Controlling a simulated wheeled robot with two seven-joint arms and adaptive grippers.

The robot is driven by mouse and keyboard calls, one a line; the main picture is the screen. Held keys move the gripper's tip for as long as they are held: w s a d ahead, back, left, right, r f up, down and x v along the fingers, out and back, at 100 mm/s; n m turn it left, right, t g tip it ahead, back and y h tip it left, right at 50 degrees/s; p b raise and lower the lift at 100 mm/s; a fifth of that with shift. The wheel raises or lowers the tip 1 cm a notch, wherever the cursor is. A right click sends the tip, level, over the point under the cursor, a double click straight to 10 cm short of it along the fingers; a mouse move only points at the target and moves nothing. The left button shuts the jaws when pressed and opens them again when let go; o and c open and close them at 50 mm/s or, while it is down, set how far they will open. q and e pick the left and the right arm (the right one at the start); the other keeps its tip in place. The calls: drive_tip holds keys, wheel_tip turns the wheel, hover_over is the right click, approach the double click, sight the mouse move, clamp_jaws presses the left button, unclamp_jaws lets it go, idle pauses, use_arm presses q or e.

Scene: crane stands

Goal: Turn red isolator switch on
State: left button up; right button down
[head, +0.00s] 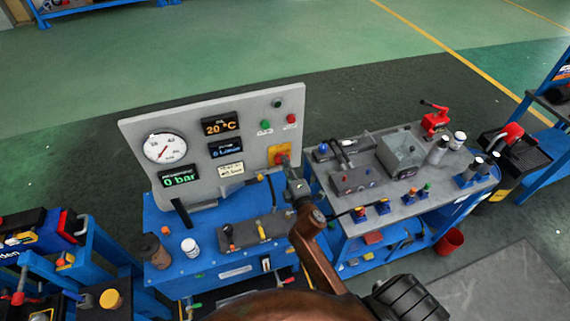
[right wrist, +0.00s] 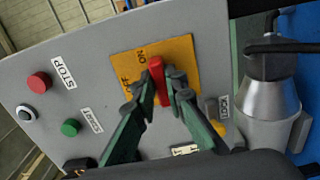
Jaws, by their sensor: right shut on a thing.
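The red isolator switch (head: 282,158) sits on a yellow plate (head: 273,150) at the lower right of the grey upright panel in the head view. In the right wrist view its red handle (right wrist: 157,72) stands out from the yellow plate (right wrist: 180,52), which carries an ON label and a partly hidden OFF label. My right gripper (head: 286,166) is at the switch, its two fingers (right wrist: 162,84) shut on the red handle from both sides. The fingers cover part of the plate and handle. My left gripper is not in view.
The panel also carries a red STOP button (right wrist: 39,82), a green START button (right wrist: 70,128), a pressure gauge (head: 165,147) and displays. A blue bench (head: 215,260) is below it. A grey-topped table (head: 335,205) with tools and fittings stands to the right.

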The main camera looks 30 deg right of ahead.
idle(0.4)
drive_tip(key=c, duration=2)
unclamp_jaws()
drive_tip(key=shift+o, duration=0.2)
drive_tip(key=v, duration=1.2)
